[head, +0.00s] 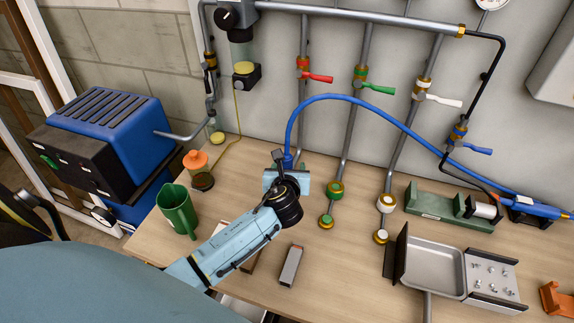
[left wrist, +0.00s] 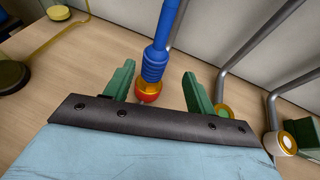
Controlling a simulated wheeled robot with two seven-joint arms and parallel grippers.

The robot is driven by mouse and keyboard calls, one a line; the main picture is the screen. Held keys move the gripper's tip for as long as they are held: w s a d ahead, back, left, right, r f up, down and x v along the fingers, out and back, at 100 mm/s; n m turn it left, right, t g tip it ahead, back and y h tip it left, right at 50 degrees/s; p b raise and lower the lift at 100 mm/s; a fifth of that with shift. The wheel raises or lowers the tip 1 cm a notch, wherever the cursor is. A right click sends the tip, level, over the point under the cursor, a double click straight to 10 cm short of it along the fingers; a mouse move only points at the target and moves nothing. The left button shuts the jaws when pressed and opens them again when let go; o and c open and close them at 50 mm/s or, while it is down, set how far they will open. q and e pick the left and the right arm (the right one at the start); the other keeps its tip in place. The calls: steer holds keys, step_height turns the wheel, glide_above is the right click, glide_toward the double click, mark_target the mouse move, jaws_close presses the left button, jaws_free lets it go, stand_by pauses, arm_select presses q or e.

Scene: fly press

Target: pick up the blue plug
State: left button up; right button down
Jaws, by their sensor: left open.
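The blue plug (head: 288,160) is at the end of a blue hose, mostly hidden behind my left gripper (head: 285,175) in the head view. My right gripper is in neither view.
The blue hose (head: 345,98) arches right, past the pipes and their coloured valves, to a blue fitting (head: 535,207). A green jug (head: 178,208) and an orange-topped bottle (head: 196,162) stand to the left. A metal tray (head: 432,266) sits to the right.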

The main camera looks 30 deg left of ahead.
mark_target(287, 165)
arm_select(q)
steer(key=shift+s+a+f+b+x, duration=0.1)
steer(key=shift+b+x, duration=0.05)
steer(key=shift+x, duration=0.75)
steer(key=shift+s+a+f+b+x, duration=0.1)
steer(key=shift+x, duration=0.8)
steer(key=shift+s+a+f+b+x, duration=0.1)
steer(key=shift+b+x, duration=0.05)
steer(key=shift+x, duration=0.7)
steer(key=shift+r, duration=0.1)
steer(key=c, duration=1.1)
